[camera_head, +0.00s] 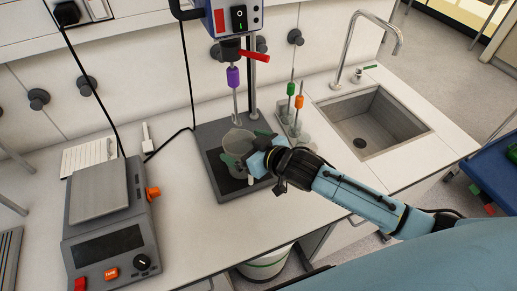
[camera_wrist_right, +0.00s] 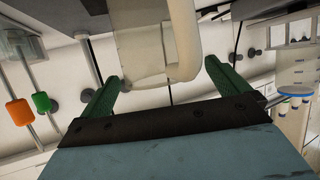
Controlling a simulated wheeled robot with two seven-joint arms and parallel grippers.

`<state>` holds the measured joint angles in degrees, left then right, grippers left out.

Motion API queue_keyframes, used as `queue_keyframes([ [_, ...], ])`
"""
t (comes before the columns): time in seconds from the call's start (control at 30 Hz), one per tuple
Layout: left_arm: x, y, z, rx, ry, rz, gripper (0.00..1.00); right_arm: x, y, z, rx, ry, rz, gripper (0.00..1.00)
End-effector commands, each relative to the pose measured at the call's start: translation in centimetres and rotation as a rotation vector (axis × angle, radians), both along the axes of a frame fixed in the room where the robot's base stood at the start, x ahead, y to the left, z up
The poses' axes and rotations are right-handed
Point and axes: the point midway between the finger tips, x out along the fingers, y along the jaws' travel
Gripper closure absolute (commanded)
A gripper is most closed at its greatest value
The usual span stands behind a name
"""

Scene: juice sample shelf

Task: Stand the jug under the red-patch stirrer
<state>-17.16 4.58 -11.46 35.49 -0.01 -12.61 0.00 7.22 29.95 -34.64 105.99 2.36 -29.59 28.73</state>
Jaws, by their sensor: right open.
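The translucent grey jug (camera_head: 237,142) looks upright over the dark base plate (camera_head: 215,176) of the red-patch stirrer (camera_head: 221,20). The stirrer's rod, with a purple collar (camera_head: 233,77), hangs down to the jug's mouth; whether its tip is inside I cannot tell. My right gripper (camera_head: 246,150) reaches in from the right with its green fingers apart beside the jug. In the right wrist view, the jug (camera_wrist_right: 138,45) and its pale handle (camera_wrist_right: 188,45) show beyond and between the open fingertips (camera_wrist_right: 162,73). The jug's lower front is partly hidden by my gripper. My left gripper is not in view.
Stirring rods with green (camera_head: 291,88) and orange (camera_head: 299,102) collars stand right of the base plate. A sink (camera_head: 375,122) lies farther right. A scale (camera_head: 108,240) and a white keyboard-like pad (camera_head: 88,156) are at left.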

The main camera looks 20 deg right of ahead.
Motion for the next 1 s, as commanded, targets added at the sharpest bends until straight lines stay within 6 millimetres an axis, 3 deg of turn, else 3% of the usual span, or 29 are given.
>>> queue_keyframes([
  [0.6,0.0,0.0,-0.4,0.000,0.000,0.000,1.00,-9.4,-4.2,4.2,-0.001,-0.002,0.001,0.00],
  [1.0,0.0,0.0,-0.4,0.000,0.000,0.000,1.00,-10.9,-4.8,5.1,0.001,-0.004,0.000,0.00],
])
